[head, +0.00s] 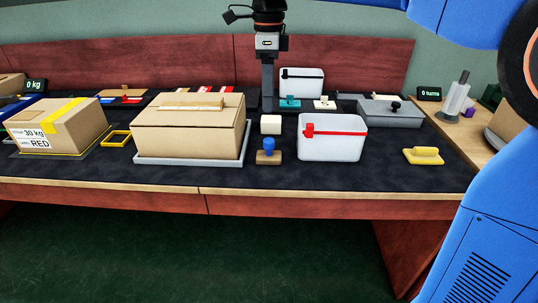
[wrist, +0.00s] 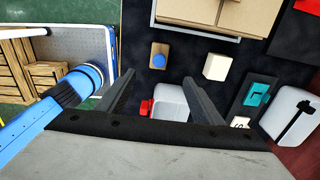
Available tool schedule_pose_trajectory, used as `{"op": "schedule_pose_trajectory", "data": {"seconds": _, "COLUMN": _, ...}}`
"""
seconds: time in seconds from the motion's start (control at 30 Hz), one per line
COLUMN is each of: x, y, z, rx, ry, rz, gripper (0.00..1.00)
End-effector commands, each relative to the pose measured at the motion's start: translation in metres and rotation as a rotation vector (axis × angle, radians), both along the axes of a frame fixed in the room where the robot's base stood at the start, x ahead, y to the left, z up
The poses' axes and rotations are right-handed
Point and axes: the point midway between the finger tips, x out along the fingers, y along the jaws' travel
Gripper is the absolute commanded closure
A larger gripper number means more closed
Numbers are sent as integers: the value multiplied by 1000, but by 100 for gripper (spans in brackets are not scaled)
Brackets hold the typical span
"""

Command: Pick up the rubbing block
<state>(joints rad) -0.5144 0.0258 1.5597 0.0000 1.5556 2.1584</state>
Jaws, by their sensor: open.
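A yellow block with a raised grip (head: 424,156), which looks like the rubbing block, lies on the dark mat at the right front. I do not see it in the wrist view. My gripper (head: 268,108) points down over the middle of the table, well left of the yellow block and seen edge-on in the head view. In the wrist view my gripper (wrist: 163,82) has its two fingers wide apart with nothing held between them.
A white bin with a red strip (head: 332,147) stands between my gripper and the yellow block. A blue-knobbed stamp (head: 268,157), a white cube (head: 271,124) and a cardboard box (head: 190,135) sit nearby. A grey lidded box (head: 390,114) lies behind the yellow block.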

Motion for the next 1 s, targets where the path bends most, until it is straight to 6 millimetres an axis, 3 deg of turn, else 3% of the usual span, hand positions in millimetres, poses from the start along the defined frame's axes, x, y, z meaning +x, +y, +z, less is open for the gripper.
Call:
{"op": "schedule_pose_trajectory", "data": {"seconds": 0.17, "x": 0, "y": 1, "z": -19, "rx": -2, "ry": 3, "rz": -7, "gripper": 39}}
{"op": "schedule_pose_trajectory", "data": {"seconds": 0.63, "x": 0, "y": 0, "z": -101, "rx": -2, "ry": 3, "rz": -5, "gripper": 39}}
{"op": "schedule_pose_trajectory", "data": {"seconds": 1.0, "x": -1, "y": 0, "z": -129, "rx": -1, "ry": 2, "rz": -5, "gripper": 39}}
